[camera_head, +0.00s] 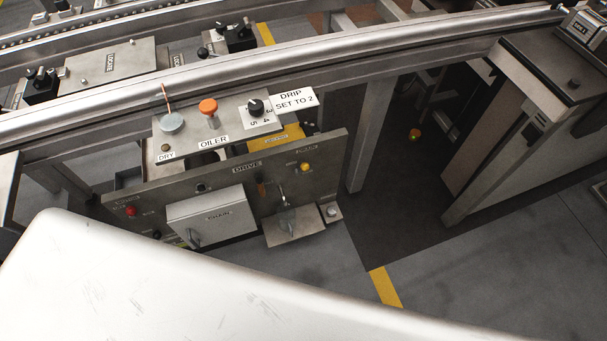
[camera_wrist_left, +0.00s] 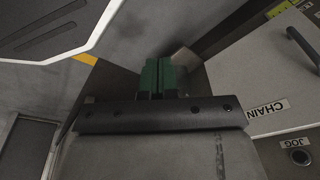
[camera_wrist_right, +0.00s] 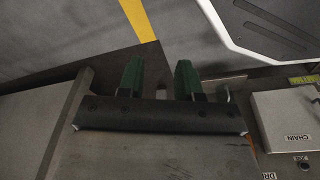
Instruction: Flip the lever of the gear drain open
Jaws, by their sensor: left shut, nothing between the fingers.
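In the head view, the drive panel (camera_head: 235,176) stands under the oiler shelf. At its right part are a yellow knob (camera_head: 305,167) and a small grey lever-like part (camera_head: 283,197) above a metal drip tray (camera_head: 280,238). No gear drain label is readable, so I cannot tell the drain lever for sure or its position. My left gripper (camera_wrist_left: 157,78) is shut and empty in the left wrist view, left of the chain cover (camera_wrist_left: 265,75). My right gripper (camera_wrist_right: 158,80) is open and empty in the right wrist view, left of the chain cover (camera_wrist_right: 287,118). Neither gripper shows in the head view.
The oiler shelf (camera_head: 240,125) carries an orange knob (camera_head: 208,106), a black dial (camera_head: 256,107) and a dry cup lid (camera_head: 171,122). A long metal rail (camera_head: 330,57) crosses above. A steel post (camera_head: 370,130) stands right of the panel.

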